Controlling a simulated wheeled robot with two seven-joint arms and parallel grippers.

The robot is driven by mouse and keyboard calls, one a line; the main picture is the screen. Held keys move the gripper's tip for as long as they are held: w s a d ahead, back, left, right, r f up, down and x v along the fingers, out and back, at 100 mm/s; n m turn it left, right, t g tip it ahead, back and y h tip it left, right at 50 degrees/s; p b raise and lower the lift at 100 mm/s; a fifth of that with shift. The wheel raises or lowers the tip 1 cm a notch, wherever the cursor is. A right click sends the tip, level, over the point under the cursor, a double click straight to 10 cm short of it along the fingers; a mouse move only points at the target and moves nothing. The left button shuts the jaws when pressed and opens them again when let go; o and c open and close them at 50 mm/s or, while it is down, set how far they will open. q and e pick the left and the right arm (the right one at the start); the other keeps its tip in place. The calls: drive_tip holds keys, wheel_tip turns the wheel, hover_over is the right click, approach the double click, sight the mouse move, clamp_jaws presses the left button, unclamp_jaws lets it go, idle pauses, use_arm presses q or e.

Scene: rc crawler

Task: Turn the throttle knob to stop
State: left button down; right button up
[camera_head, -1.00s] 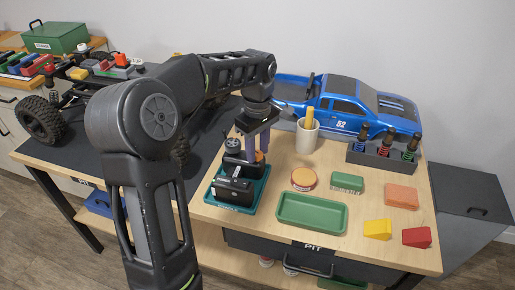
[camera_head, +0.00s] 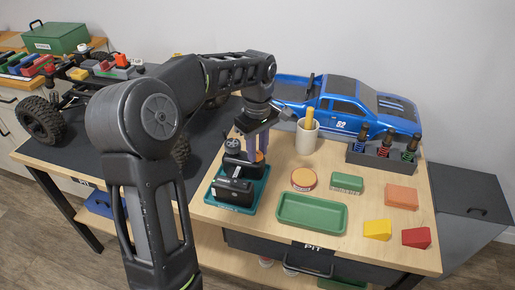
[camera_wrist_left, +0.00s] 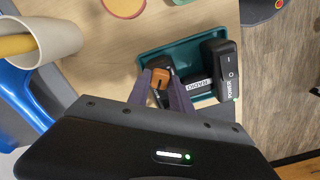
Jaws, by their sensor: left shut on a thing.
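My left gripper (camera_head: 252,157) points down at the radio's far side. Its purple fingers (camera_wrist_left: 162,90) are shut on an orange and black knob (camera_wrist_left: 160,77), which I take as the throttle knob. The fingers hide part of it, and its pointer setting cannot be read. My right gripper is not in view.
A cream cup (camera_head: 307,138) stands behind the radio. A green tray (camera_head: 312,213), an orange round tin (camera_head: 304,179) and several coloured blocks lie to the right. A blue truck body (camera_head: 345,105) and a shock rack (camera_head: 383,155) are at the back. A wheeled chassis (camera_head: 45,118) stands left.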

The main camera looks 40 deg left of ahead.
sight(258, 153)
use_arm(q)
drive_tip(key=m+p, duration=0.2)
drive_tip(key=m, duration=0.4)
drive_tip(key=shift+r, duration=0.1)
drive_tip(key=m+p, duration=0.1)
drive_tip(key=m, duration=0.4)
idle(0.4)
drive_tip(key=c, duration=1.1)
unclamp_jaws()
wheel_tip(258, 153, up, 8)
drive_tip(key=shift+f, duration=0.2)
